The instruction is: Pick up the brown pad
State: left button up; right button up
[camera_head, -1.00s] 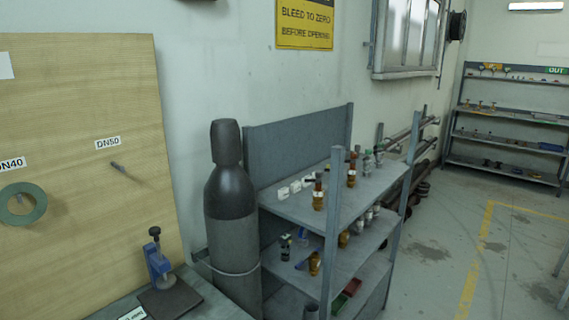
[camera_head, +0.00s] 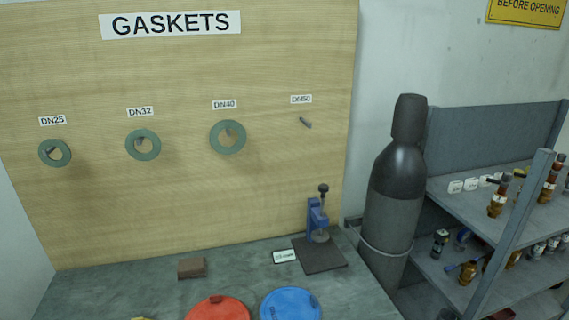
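A small brown block, which looks like the brown pad (camera_head: 192,267), lies on the grey-green bench top (camera_head: 130,298) near the foot of the wooden gasket board. It is apart from the things around it. Neither of my grippers shows in the head view.
A red round lid (camera_head: 217,309) and a blue round lid (camera_head: 290,304) lie in front at the bottom edge. A blue press (camera_head: 317,222) stands on a dark plate (camera_head: 321,257) to the right, beside a small white label (camera_head: 284,256). A gas cylinder (camera_head: 392,205) and shelves stand further right.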

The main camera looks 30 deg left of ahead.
aim_at(187, 268)
jog(key=u, duration=1.75)
